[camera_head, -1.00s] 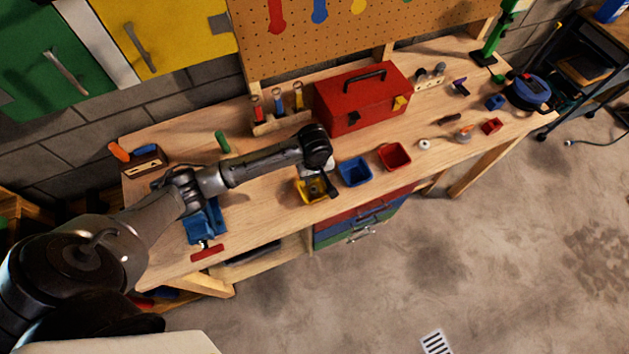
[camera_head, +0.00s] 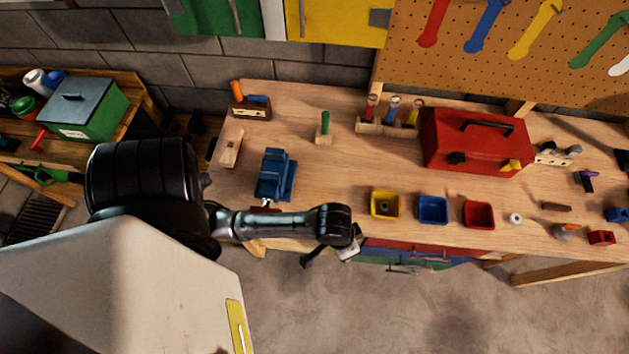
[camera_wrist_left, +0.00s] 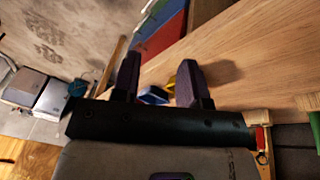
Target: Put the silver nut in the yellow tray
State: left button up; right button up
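The yellow tray (camera_head: 385,204) stands on the workbench near its front edge, left of the blue tray. A small greyish shape shows inside it, too small to tell whether it is the silver nut. My left gripper (camera_head: 331,257) is in front of the bench edge, left of and nearer than the yellow tray, apart from it. In the left wrist view its two fingers (camera_wrist_left: 160,64) are spread with nothing held. Bits of the yellow tray (camera_wrist_left: 171,82) show between them. My right gripper is not in view.
The blue tray (camera_head: 432,210) and red tray (camera_head: 479,214) stand in line with the yellow one. A white ring (camera_head: 515,218) lies farther right. A blue vise (camera_head: 275,176) is at left, a red toolbox (camera_head: 475,140) behind. Wood between vise and yellow tray is clear.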

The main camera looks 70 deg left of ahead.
pick_arm(q)
jog(key=s+a+r+m+t+y, duration=0.1)
jog(key=s+a+r+m, duration=0.1)
jog(key=s, duration=0.6)
jog(key=shift+a+r+m, duration=0.15)
jog(key=shift+r+m, duration=0.4)
jog(key=shift+m, duration=0.05)
